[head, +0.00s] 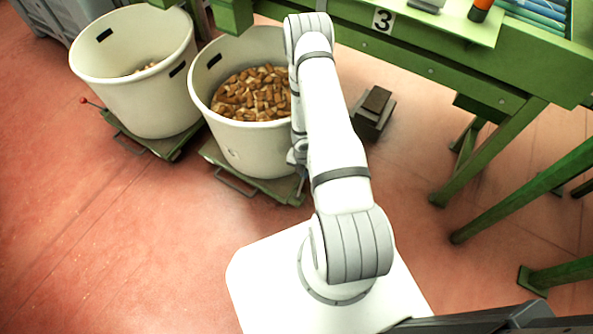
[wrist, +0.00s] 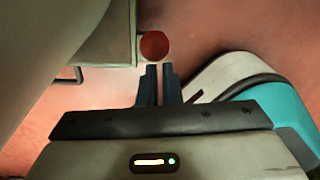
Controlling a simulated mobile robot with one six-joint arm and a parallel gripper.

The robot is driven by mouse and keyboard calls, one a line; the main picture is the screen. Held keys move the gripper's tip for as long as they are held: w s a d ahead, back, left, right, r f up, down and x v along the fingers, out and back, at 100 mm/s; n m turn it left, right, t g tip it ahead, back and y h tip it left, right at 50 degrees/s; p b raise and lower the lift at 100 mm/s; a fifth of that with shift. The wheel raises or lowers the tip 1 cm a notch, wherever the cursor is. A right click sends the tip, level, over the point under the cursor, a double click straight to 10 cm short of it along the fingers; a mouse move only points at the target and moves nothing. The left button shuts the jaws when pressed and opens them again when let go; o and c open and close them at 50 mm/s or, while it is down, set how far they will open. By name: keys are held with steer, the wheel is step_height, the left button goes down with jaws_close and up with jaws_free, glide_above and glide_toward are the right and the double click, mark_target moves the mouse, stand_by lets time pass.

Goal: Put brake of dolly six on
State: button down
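In the wrist view a round red knob (wrist: 154,45) sits at the end of a pale green dolly edge (wrist: 120,35). The tips of my gripper (wrist: 160,68) are just short of the knob, apart from it as far as I can see. The two dark fingers are close together with a thin slit between them and nothing held. In the head view the near green dolly (head: 282,187) bears a tub of corks (head: 232,138); my arm hides its right side and my gripper. No dolly number is readable.
Another dolly (head: 150,142) with a red-knobbed lever (head: 83,100) stands at the left under a second white tub (head: 145,90). A green bench (head: 430,75) marked 3 and its legs stand on the right. A dark pedal block (head: 374,110) lies behind my arm. The left floor is clear.

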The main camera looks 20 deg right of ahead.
steer(key=shift+w+d+f, duration=0.15)
steer(key=shift+w+d, duration=0.25)
steer(key=shift+d, duration=0.2)
steer(key=shift+w+d+f, duration=0.1)
steer(key=shift+w+d, duration=0.3)
steer(key=shift+d, duration=0.2)
steer(key=shift+a, duration=0.15)
steer(key=r+p, duration=0.1)
steer(key=r, duration=0.1)
steer(key=r+p, duration=0.2)
steer(key=a+r+p, duration=0.1)
steer(key=r+p, duration=0.1)
steer(key=r, duration=0.1)
steer(key=shift+s, duration=0.4)
steer(key=shift+s+a+r+p, duration=0.25)
steer(key=shift+a+r+p, duration=0.05)
steer(key=shift+r+p, duration=0.4)
steer(key=shift+s+f, duration=0.1)
